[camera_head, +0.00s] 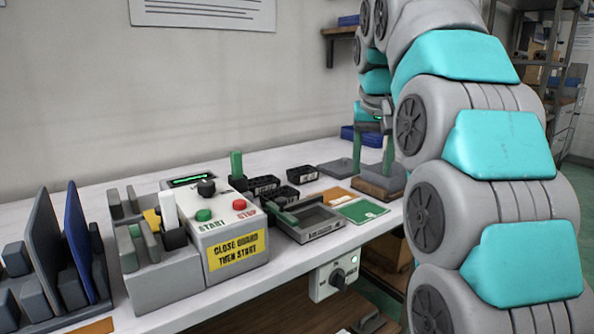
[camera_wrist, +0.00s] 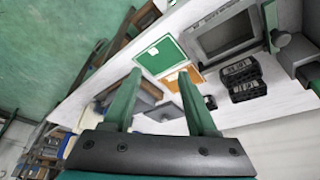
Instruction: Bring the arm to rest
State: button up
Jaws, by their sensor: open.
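My gripper (camera_head: 375,158) hangs over the right part of the bench with its two green fingers pointing down. In the wrist view the fingers of my gripper (camera_wrist: 159,82) stand apart with nothing between them. A grey block with a brown base (camera_head: 378,184) is below the fingers in the head view; whether they touch it cannot be told. My arm fills the right side of the head view and hides part of the bench.
A control box (camera_head: 228,215) with START and STOP buttons stands mid-bench. Beside it are a grey tray frame (camera_head: 333,220), black bins (camera_head: 302,174) and a green card (camera_head: 362,210). Panels (camera_head: 78,240) stand in a rack at left. A switch box (camera_head: 334,276) sits on the front edge.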

jog(key=s+f+g, duration=0.3)
jog(key=s+f, duration=1.2)
jog(key=s, duration=0.4)
jog(key=s+f+n+g, duration=0.1)
jog(key=s+f+g, duration=0.1)
jog(key=s+f, duration=1.4)
jog(key=s, duration=0.2)
jog(key=shift+s+d+f+n+g+y, duration=0.25)
jog(key=shift+s+d+n+g+y, duration=0.05)
jog(key=shift+s+g, duration=0.1)
